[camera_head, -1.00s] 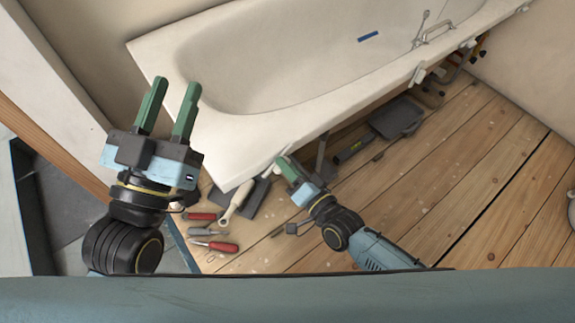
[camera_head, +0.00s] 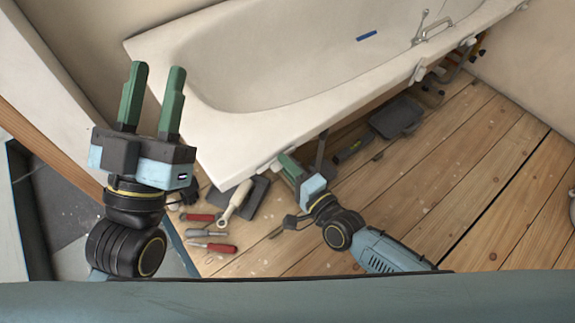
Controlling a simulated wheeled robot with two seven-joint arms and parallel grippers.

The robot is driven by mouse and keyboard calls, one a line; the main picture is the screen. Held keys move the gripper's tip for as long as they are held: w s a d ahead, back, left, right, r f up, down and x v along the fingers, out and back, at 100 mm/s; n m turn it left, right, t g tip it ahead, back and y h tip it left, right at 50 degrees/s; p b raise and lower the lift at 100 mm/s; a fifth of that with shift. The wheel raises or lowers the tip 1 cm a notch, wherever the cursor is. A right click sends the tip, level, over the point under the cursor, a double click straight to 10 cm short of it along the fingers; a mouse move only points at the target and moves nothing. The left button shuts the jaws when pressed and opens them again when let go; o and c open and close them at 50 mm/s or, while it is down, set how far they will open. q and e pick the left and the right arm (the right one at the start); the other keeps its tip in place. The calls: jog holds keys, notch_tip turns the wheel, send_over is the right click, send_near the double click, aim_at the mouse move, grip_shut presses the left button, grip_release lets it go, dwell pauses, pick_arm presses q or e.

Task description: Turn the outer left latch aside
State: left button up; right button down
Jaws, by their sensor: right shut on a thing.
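The white bathtub (camera_head: 225,150) has small white latches along its front rim. The outer left latch (camera_head: 274,167) is a small white piece at the rim's near left part, partly hidden by my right gripper. My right gripper (camera_head: 284,162) has green fingers at this latch and is shut on it. The latch's exact angle is too small to tell. My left gripper (camera_head: 157,75) is raised in front of the tub's left end, its two green fingers apart and empty.
Another white latch (camera_head: 418,72) is further right along the rim. A dark dustpan (camera_head: 397,117) lies by the tub. The floor to the right is clear.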

pick_arm(q)
jog(key=shift+r, duration=0.15)
pick_arm(e)
jog(key=c, duration=1.4)
grip_release()
